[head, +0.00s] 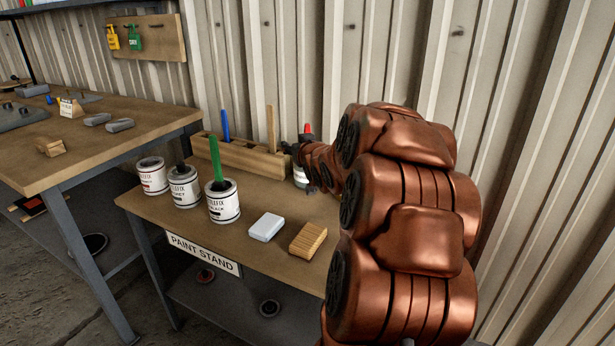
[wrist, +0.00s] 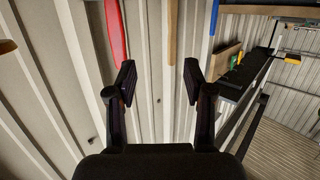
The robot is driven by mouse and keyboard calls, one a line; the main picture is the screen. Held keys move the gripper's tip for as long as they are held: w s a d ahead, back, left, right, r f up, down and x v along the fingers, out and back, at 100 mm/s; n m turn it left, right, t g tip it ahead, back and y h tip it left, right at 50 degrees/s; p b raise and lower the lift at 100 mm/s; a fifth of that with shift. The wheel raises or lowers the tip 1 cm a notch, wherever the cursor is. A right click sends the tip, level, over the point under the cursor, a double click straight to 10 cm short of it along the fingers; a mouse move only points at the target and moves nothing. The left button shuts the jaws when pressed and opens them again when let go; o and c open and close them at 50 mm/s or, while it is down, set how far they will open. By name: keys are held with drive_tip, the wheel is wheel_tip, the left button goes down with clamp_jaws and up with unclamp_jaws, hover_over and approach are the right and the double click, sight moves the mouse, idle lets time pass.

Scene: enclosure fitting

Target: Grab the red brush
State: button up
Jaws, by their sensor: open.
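The red brush shows in the head view only as a small red top (head: 307,128) just above my arm at the right end of the wooden rack; the rest is hidden. In the wrist view its long red handle (wrist: 115,32) runs down from the top edge, left of and close to the left finger. My gripper (wrist: 158,82) is open and empty. A plain wooden handle (wrist: 172,32) lies ahead near the gap between the fingers. The red handle is outside that gap. In the head view my arm covers most of the gripper.
The wooden rack (head: 240,156) holds a blue-handled brush (head: 225,124) and a wooden one (head: 271,128). Paint cans stand in front, one with a green handle (head: 215,158). A white block (head: 266,227) and a wooden block (head: 308,240) lie on the stand. A corrugated wall (head: 290,60) is close behind.

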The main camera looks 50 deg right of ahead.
drive_tip(key=t+h+b, duration=0.1)
drive_tip(key=t+b, duration=0.1)
approach(307, 131)
drive_tip(key=x, duration=0.3)
drive_tip(key=shift+x, duration=0.85)
drive_tip(key=shift+b+x, duration=0.4)
drive_tip(key=shift+x, duration=2.65)
drive_tip(key=shift+s+d+f, duration=0.1)
drive_tip(key=shift+d+f, duration=0.05)
drive_tip(key=shift+f, duration=0.05)
clamp_jaws()
